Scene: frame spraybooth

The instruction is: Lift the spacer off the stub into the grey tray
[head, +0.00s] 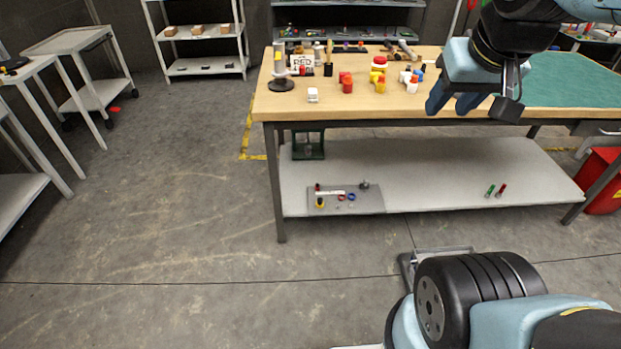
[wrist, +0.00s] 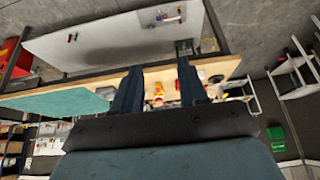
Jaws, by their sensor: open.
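My gripper (head: 448,109) hangs over the front edge of the wooden bench in the head view, open and empty. In the wrist view its two dark blue fingers (wrist: 159,68) are spread apart, with bench objects behind them. A flat grey tray or plate (head: 374,205) lies on the bench's lower shelf, left of and below my gripper. It carries a red, black and yellow upright piece (head: 319,198), a white bar, small blue and red rings (head: 346,197) and a grey knob (head: 364,184). It also shows in the wrist view (wrist: 148,22). I cannot tell which piece is the spacer or the stub.
The bench top (head: 300,107) holds red, yellow and white blocks, a grey cylinder on a black base (head: 282,77) and a green mat (head: 570,80). A dark green stand (head: 308,148) and two small tubes are on the lower shelf (head: 440,170).

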